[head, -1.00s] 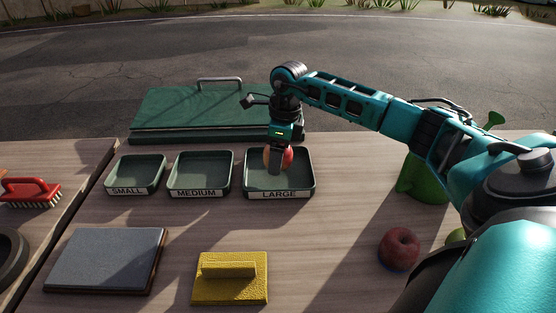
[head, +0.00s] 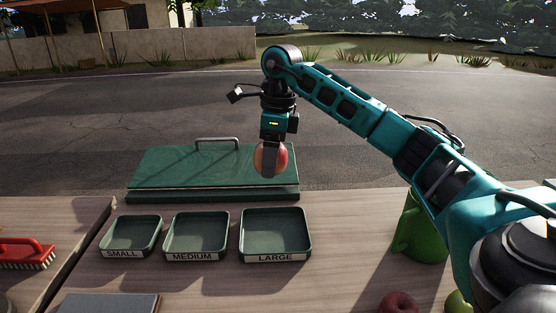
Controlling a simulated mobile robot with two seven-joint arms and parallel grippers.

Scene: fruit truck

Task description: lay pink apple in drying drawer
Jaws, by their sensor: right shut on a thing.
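My right gripper (head: 270,165) is shut on a pink-orange apple (head: 280,157). It holds the apple in the air, in front of the green drawer's right part in the picture. The green drawer (head: 165,170) with a grey bar handle lies at the table's far edge; its top looks flat, and I cannot see inside it. My left gripper is not in view.
Three empty green trays stand on the table: SMALL (head: 130,253), MEDIUM (head: 195,256) and LARGE (head: 277,257). A dark red apple (head: 398,303), a green fruit (head: 457,302) and a green watering can (head: 424,235) are at right. A red brush (head: 24,252) lies at left.

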